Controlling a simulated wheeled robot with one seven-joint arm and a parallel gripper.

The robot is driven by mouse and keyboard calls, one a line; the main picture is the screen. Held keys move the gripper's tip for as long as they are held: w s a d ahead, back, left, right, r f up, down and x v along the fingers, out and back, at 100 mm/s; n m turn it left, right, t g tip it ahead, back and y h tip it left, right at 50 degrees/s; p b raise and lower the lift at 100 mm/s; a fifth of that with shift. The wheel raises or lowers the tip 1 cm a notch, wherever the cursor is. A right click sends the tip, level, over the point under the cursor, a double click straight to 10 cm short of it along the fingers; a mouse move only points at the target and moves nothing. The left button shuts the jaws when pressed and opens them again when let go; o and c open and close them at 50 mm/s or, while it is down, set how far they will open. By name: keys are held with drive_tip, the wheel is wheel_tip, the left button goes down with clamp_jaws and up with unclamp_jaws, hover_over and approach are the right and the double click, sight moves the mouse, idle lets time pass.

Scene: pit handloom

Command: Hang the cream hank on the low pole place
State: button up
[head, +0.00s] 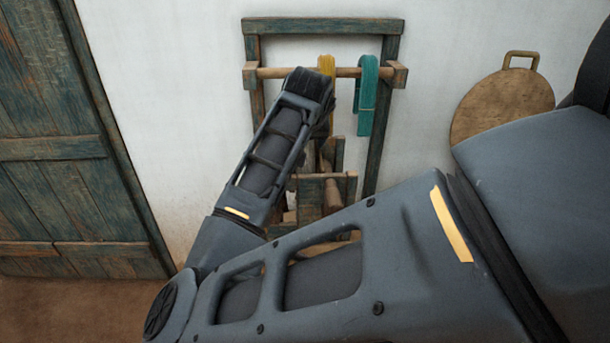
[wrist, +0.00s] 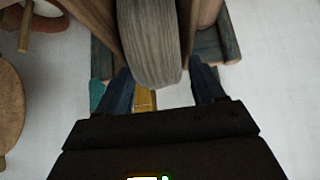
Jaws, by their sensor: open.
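My gripper (wrist: 162,72) is open in the wrist view, its two dark fingers apart. A grey, rounded, ribbed thing (wrist: 150,40) fills the space ahead of and between the fingers; I cannot tell whether it is the cream hank or wood. No clearly cream hank shows in the head view. My forearm covers the middle of the wooden frame (head: 325,25) there and hides the fingers. A short wooden bar (head: 340,175) shows low inside the frame; I cannot tell whether it is the low pole place.
A yellow hank (head: 326,66) and a teal hank (head: 367,85) hang on the upper pole (head: 345,72), close right of my wrist. A round board (head: 505,103) leans at the white wall on the right. A plank door (head: 45,110) stands left.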

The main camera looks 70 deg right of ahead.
drive_tip(key=c, duration=0.9)
drive_tip(key=shift+r, duration=0.15)
wheel_tip(320, 180, up, 8)
drive_tip(key=p, duration=0.7)
drive_tip(key=shift+r+p, duration=0.2)
drive_tip(key=shift+p, duration=0.1)
wheel_tip(320, 180, up, 14)
drive_tip(key=shift+f, duration=0.15)
idle(0.7)
